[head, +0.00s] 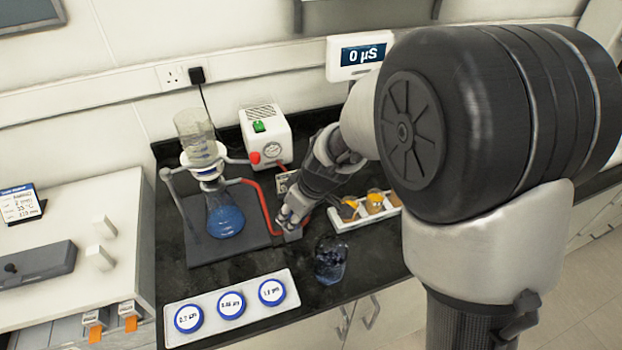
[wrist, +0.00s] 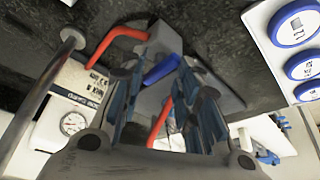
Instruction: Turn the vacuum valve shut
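The vacuum valve shows in the wrist view as a grey block (wrist: 166,42) with a blue lever (wrist: 162,70). A red hose (wrist: 122,34) runs to it. My gripper (wrist: 160,75) is at the lever, one finger on each side. The fingers are apart, with the lever in the gap; I cannot tell whether they touch it. In the head view my gripper (head: 288,219) points down beside the filter stand, at the end of the red hose (head: 262,205), and mostly hides the valve.
A flask (head: 225,215) with a filter funnel stands left of my gripper. The white pump (head: 268,150) is behind. A glass beaker (head: 331,262) is close on the right front, and a tray of orange-topped items (head: 375,203) is to the right. A filter tray (head: 205,300) lies in front.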

